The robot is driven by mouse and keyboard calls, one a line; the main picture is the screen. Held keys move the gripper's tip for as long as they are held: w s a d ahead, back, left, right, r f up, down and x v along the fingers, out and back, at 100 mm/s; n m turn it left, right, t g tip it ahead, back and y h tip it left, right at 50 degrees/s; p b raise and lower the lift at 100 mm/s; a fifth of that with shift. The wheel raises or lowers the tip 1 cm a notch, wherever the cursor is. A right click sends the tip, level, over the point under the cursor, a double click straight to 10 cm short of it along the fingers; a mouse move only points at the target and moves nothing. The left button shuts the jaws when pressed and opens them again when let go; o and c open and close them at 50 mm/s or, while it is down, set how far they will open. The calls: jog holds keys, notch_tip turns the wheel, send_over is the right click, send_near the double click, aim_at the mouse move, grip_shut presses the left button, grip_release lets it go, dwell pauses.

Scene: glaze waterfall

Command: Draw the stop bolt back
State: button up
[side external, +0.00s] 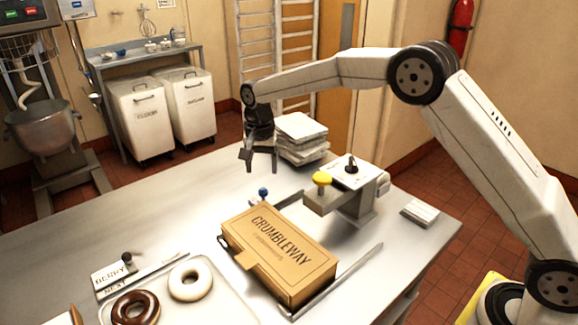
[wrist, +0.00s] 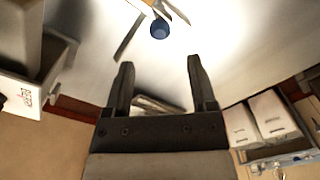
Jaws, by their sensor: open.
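A small blue ball knob (side external: 263,191), which looks like the stop bolt's handle, stands on the table beside the far corner of the tan CRUMBLEWAY box (side external: 278,250). The bolt's shaft is too small to make out. The blue knob also shows in the wrist view (wrist: 160,28), at the top, ahead of the gap between my fingers. My gripper (side external: 259,167) is open and empty, pointing down above the table, behind and above the knob and apart from it. Its two fingers also show spread in the wrist view (wrist: 159,68).
Rails (side external: 345,277) run along the box. A white stack (side external: 301,138) is behind my gripper. Donuts lie on a tray (side external: 228,312) at front left, near a BERRY/NEXT sign (side external: 112,274). The table's back left is clear.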

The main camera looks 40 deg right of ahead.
aim_at(263, 188)
jog(key=shift+f, duration=3.45)
grip_shut()
jog(key=shift+r, duration=0.1)
